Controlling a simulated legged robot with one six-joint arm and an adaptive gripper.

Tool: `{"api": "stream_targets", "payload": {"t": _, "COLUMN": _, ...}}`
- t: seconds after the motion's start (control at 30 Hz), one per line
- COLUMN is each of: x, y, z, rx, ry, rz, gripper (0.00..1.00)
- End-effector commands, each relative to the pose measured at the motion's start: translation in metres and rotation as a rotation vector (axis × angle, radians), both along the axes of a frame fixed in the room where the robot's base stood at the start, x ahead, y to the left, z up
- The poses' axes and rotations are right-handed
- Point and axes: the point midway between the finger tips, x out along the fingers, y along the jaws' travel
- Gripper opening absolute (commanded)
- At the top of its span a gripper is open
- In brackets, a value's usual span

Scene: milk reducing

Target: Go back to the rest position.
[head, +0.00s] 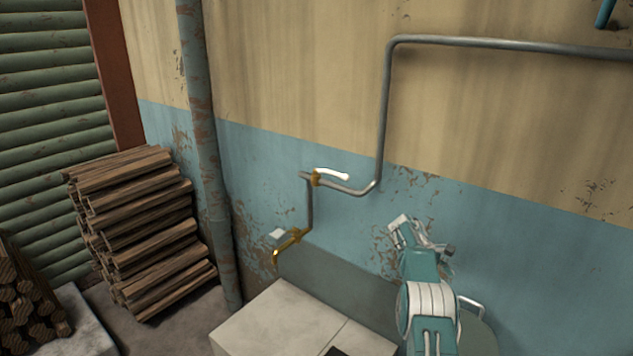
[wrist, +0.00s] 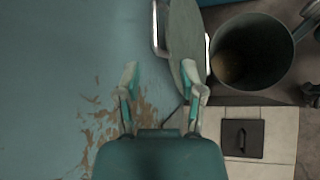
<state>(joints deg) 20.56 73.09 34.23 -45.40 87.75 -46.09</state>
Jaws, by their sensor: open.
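My gripper (head: 422,236) is raised in front of the blue part of the wall in the head view, at the end of my teal and white arm. In the wrist view its two fingers are spread apart with nothing between them (wrist: 159,68). A large dark pot (wrist: 252,50) is at the upper right of the wrist view, with something brownish inside. A grey-green flat piece with a metal handle (wrist: 183,35) shows just beyond the fingertips; whether they touch it I cannot tell. In the head view my arm hides much of that area.
A metal pipe (head: 385,100) runs along the wall to a white-handled valve (head: 331,174) and a brass tap (head: 290,243). A pale tiled block (head: 275,322) stands below. A dark square plate (wrist: 242,138) lies on the tiles. Stacked wood (head: 145,230) stands left.

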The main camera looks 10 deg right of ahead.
Motion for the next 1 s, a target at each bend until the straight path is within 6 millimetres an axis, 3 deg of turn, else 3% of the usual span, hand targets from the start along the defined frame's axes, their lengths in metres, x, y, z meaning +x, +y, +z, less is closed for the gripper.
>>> {"api": "stream_targets", "payload": {"t": 0.17, "x": 0.005, "y": 0.013, "z": 0.027, "rx": 0.010, "ry": -0.052, "rz": 0.001, "gripper": 0.51}}
{"api": "stream_targets", "payload": {"t": 0.53, "x": 0.005, "y": 0.061, "z": 0.102, "rx": 0.059, "ry": -0.215, "rz": -0.007, "gripper": 0.51}}
{"api": "stream_targets", "payload": {"t": 1.0, "x": -0.026, "y": 0.128, "z": 0.183, "rx": 0.136, "ry": -0.415, "rz": -0.039, "gripper": 0.51}}
